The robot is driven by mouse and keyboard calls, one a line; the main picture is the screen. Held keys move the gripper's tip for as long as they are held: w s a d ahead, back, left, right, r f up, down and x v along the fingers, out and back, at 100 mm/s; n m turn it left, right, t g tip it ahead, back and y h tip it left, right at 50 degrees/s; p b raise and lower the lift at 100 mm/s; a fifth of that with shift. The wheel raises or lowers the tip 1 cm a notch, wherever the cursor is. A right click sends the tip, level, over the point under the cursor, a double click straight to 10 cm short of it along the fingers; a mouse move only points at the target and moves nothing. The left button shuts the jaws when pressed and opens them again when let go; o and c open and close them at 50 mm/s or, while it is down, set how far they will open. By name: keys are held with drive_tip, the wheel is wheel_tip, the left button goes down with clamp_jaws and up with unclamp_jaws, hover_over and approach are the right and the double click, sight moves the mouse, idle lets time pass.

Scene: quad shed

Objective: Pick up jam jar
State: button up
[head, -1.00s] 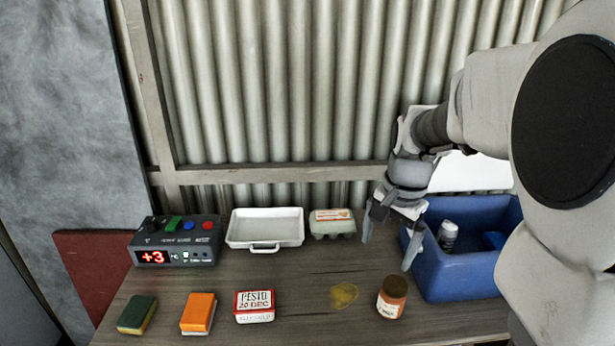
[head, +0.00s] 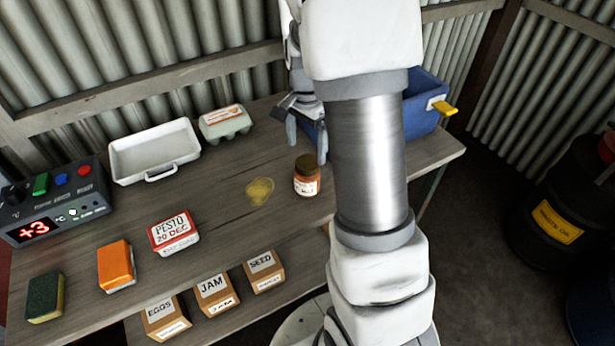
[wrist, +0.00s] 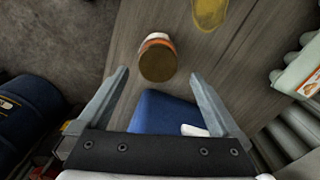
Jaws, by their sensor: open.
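The jam jar (head: 307,176), with a brown lid and a pale label, stands upright on the wooden bench near its front edge. It also shows from above in the wrist view (wrist: 157,60), beyond the fingertips and roughly between their lines. My gripper (head: 302,132) is behind the jar in the head view, partly hidden by my arm. In the wrist view my gripper (wrist: 158,78) has its two fingers wide apart with nothing between them. The jar is apart from both fingers.
A blue crate (head: 425,115) stands behind my arm, partly hidden. A yellow stain (head: 260,190) lies left of the jar. A pesto tub (head: 174,232), egg carton (head: 225,122) and white tray (head: 154,151) are further left. Boxes (head: 212,292) sit on the shelf below.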

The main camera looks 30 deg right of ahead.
sight(307, 174)
wheel_tip(307, 174, down, 10)
drive_tip(key=shift+s+f+b, duration=0.1)
drive_tip(key=shift+s+b, duration=0.05)
drive_tip(key=shift+b, duration=0.75)
clamp_jaws()
